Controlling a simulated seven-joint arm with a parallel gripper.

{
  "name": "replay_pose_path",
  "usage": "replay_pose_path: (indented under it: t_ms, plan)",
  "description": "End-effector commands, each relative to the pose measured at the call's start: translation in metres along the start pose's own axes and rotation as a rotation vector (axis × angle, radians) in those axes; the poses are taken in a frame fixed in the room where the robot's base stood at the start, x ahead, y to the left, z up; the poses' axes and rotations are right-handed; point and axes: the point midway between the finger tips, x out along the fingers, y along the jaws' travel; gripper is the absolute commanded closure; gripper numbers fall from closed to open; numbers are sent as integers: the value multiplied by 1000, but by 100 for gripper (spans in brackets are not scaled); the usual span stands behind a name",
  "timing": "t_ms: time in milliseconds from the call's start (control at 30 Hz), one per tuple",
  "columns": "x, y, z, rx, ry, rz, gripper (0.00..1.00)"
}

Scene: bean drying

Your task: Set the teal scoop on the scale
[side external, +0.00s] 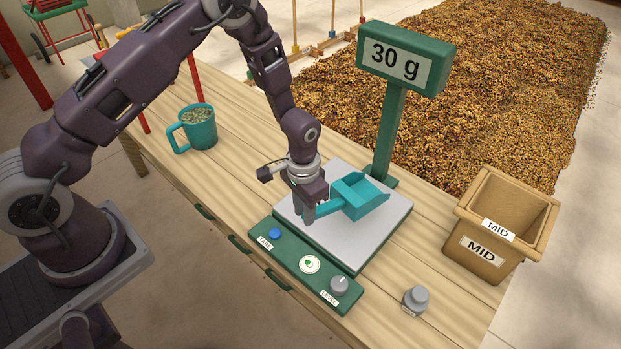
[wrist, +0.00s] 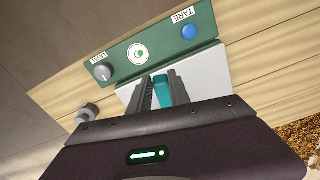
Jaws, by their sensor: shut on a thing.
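The teal scoop (side external: 361,197) is over the grey plate of the green scale (side external: 346,244), its open bowl to the right. It looks to be on or just above the plate; I cannot tell which. My gripper (side external: 308,217) is shut on the scoop's handle above the plate. In the wrist view the teal handle (wrist: 177,90) shows between the fingers of my gripper (wrist: 160,90), and the bowl is hidden. The scale's display (side external: 396,64) on its post reads 30 g. The scale's front panel (wrist: 140,52) has a blue TARE button, a round level and a grey knob.
A teal mug (side external: 199,129) filled with beans stands at the left of the wooden table (side external: 240,150). A tan bin (side external: 483,262) labelled MID stands at the right. A small grey weight (side external: 415,299) sits near the front edge. Drying beans (side external: 480,100) lie beyond the table.

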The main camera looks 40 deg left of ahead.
Motion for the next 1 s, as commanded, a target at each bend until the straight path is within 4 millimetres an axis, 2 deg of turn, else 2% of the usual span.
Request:
replay_pose_path:
  t_ms: [67,167,267,367,500,600,700,867,1000]
  plan:
    - [0,-4,0,-4,0,0,100]
    - [-1,-25,3,-20,-2,1,100]
    - [-2,-63,11,-46,-7,2,100]
    - [-4,-111,27,-78,-10,4,100]
    - [-8,-183,64,-124,-11,7,100]
    - [-10,-227,98,-153,-7,6,100]
    - [-13,-256,126,-173,-3,4,100]
    - [-8,-274,148,-184,-1,2,100]
    - [25,-275,150,-184,-2,3,100]
